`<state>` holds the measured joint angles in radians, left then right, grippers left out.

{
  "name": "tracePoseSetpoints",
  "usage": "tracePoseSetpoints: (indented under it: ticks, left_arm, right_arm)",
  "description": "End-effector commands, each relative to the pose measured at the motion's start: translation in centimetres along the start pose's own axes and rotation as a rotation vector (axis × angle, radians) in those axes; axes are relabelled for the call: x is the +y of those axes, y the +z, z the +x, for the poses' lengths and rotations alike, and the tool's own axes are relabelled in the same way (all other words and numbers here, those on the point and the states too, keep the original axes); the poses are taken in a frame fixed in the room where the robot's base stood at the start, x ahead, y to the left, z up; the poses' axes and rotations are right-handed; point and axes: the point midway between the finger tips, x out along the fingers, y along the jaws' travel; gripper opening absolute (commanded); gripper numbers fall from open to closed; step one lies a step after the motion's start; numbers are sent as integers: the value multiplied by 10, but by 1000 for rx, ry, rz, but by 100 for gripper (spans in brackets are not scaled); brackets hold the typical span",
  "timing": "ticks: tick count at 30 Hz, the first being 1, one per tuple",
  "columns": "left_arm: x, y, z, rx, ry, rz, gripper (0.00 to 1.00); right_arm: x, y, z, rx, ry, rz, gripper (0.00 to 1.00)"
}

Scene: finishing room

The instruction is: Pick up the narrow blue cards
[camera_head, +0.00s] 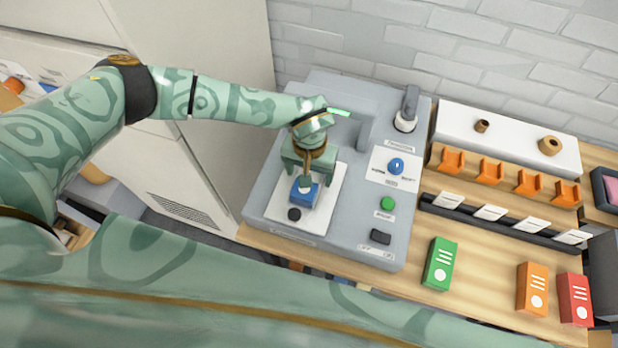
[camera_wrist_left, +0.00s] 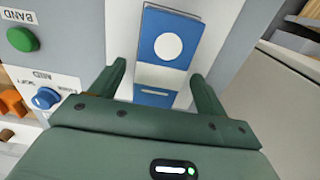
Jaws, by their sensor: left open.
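The narrow blue cards (camera_head: 304,194) show as one small blue block on the white plate of the grey machine, with a pale patch on top. In the left wrist view they show as a blue face (camera_wrist_left: 168,45) with a white circle, and a pale band and another blue strip lie nearer the gripper. I cannot tell how many cards there are. My left gripper (camera_head: 308,172) is open just above and behind the block. In the left wrist view its two dark green fingers (camera_wrist_left: 158,72) stand either side of the blue, apart from it. My right gripper is not in view.
Green (camera_head: 440,264), orange (camera_head: 532,288) and red (camera_head: 574,299) packs stand on the wooden bench to the right. Orange holders (camera_head: 490,171) stand behind.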

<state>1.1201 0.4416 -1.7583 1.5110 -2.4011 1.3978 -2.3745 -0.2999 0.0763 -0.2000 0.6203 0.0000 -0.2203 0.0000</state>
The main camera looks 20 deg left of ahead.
Motion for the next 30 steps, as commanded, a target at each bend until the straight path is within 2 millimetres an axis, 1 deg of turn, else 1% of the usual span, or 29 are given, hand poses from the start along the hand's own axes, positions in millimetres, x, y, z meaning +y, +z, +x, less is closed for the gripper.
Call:
tracePoseSetpoints:
  ticks: [1, 3, 11, 12, 14, 15, 17, 26, 30]
  left_arm:
    - [1, 0, 8, -1, 0, 0, 75]
    - [1, 0, 15, 0, 0, 2, 75]
    - [1, 0, 17, 2, 0, 2, 75]
    - [1, 0, 17, 2, 0, 2, 64]
    - [1, 0, 17, 2, 0, 2, 48]
    - [1, 0, 17, 2, 0, 2, 36]
    - [1, 0, 17, 2, 0, 2, 21]
    - [1, 0, 15, 2, 1, 2, 21]
    - [1, -1, 5, 4, 1, 1, 21]
  right_arm:
    - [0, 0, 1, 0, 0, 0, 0]
    - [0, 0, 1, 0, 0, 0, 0]
    - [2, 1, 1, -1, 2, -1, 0]
    - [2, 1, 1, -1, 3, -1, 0]
    - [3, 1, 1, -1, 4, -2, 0]
    - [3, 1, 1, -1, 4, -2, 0]
    - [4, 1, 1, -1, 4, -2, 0]
    - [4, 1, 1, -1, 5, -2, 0]
    - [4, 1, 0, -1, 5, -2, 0]
